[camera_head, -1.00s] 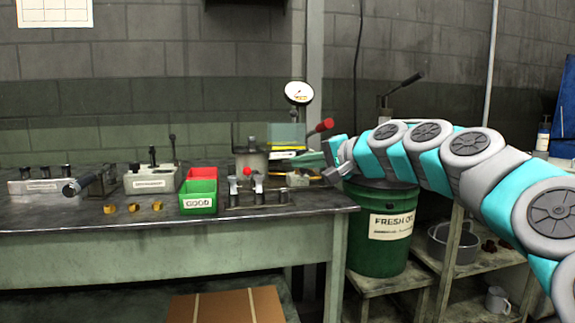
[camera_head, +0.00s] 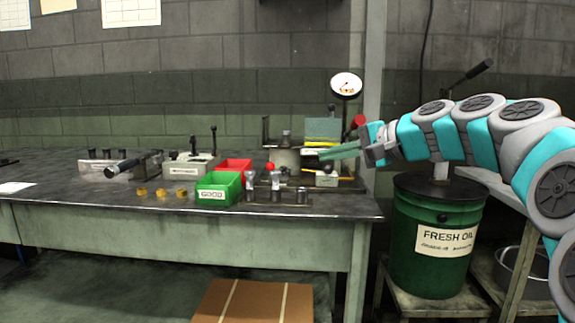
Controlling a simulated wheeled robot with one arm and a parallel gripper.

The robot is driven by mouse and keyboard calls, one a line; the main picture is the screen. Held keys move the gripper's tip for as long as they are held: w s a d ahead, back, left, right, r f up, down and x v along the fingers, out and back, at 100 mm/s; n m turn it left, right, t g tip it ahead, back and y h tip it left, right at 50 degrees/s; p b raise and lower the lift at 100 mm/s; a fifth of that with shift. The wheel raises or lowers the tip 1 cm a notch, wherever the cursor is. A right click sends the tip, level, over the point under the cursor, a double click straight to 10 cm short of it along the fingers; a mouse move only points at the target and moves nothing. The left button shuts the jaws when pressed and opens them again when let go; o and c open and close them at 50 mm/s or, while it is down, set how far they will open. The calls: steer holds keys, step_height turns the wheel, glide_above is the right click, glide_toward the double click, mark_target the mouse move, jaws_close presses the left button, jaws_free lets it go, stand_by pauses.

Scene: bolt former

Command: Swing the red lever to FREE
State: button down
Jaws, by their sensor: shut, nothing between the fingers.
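A lever with a red grip (camera_head: 359,121) stands tilted at the right end of the bench, just above my gripper in the picture. Its base is hidden. A red ball knob (camera_head: 270,167) also shows on the fixture at the bench front; I cannot tell from here which is the task's lever. No FREE mark is readable. My gripper (camera_head: 368,156) is shut and empty, reaching in from the right beside the bench's right end. It appears apart from the red grip, though the depth between them is hard to judge.
The bench (camera_head: 120,203) holds a green GOOD bin (camera_head: 217,188), a red bin (camera_head: 234,164), brass parts (camera_head: 160,192) and a dial gauge (camera_head: 345,83). A green oil drum (camera_head: 430,260) stands right of it, below my arm.

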mark_target(273, 166)
steer(key=x, duration=1.4)
steer(key=shift+p, duration=0.35)
steer(key=shift+a, duration=0.15)
